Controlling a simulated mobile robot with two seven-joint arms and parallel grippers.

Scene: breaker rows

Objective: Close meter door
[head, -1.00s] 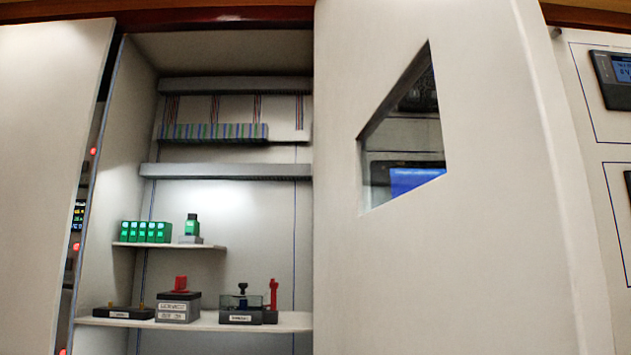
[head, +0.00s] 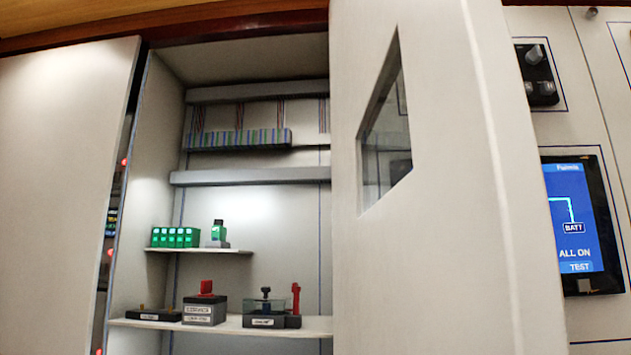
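A large white door (head: 440,240) with a slanted window (head: 387,135) stands open across the middle right of the head view. I take it to be the meter door, but no label on it shows. It hides the right part of the cabinet interior. Another white door or panel (head: 60,180) stands at the left. Neither of my grippers is in view, and nothing is seen touching the door.
The cabinet holds shelves with green blocks (head: 175,237), a box with a red part (head: 205,308) and a terminal strip (head: 238,139). Right of the door are a blue display (head: 575,220) and a black switch (head: 537,75). Red lights glow at the left gap.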

